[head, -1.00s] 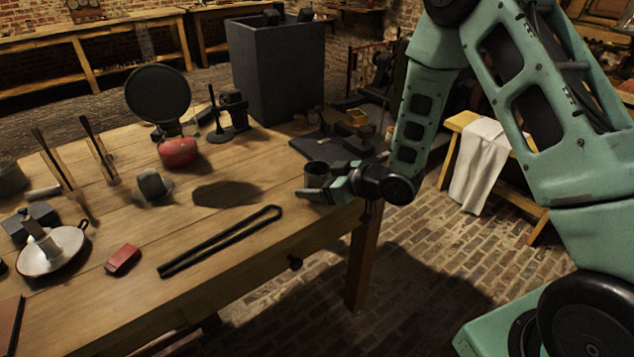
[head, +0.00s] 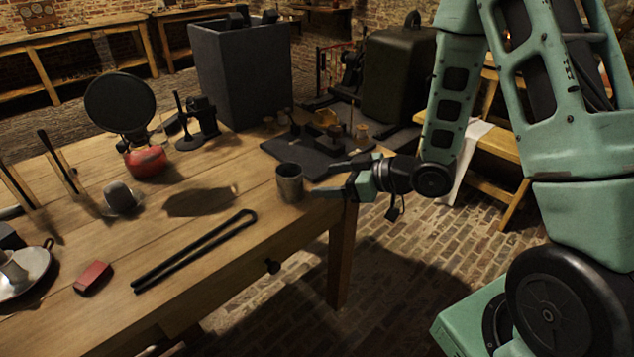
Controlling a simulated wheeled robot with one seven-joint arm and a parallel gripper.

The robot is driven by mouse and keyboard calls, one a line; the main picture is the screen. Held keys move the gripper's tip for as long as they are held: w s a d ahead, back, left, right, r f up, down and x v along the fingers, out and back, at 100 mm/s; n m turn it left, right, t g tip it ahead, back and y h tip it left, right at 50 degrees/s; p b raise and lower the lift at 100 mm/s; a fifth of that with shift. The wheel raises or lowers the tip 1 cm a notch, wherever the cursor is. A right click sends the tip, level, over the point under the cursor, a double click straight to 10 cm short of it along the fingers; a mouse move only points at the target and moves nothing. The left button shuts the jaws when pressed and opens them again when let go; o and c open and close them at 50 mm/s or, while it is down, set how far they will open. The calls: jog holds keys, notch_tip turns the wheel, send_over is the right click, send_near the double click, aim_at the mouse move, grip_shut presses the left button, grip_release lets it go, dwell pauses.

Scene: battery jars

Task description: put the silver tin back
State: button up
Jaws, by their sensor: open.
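The silver tin (head: 289,183), a small open-topped metal cup, stands upright on the wooden table (head: 237,286) near its right edge. My gripper (head: 331,179) is just right of the tin, at about its height, with its fingers spread and pointing left towards it. The jaws are open and nothing is between them. A gap shows between the fingertips and the tin.
A dark mat (head: 302,158) with small parts lies behind the tin. A black tong-like bar (head: 192,252) lies in front-left. A red pot (head: 146,160), grey cup-like piece (head: 122,197) and red block (head: 93,278) stand further left. A tall grey bin (head: 240,75) is behind.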

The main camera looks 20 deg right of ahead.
jog(key=s+a+r+g+h, duration=0.3)
jog(key=s+a+g+h, duration=0.15)
jog(key=a, duration=0.35)
jog(key=s+a+r+g+h, duration=0.1)
jog(key=s+a+r+g, duration=0.1)
jog(key=s, duration=0.8)
jog(key=s+a+r+g+h, duration=0.2)
jog(key=s+a+r+g, duration=0.1)
jog(key=s, duration=0.8)
jog(key=shift+r+g, duration=0.15)
jog(key=shift+g, duration=0.2)
jog(key=shift+h, duration=0.25)
notch_tip(320, 180, up, 8)
jog(key=p, duration=0.7)
jog(key=shift+p, duration=0.4)
jog(key=shift+a, duration=0.1)
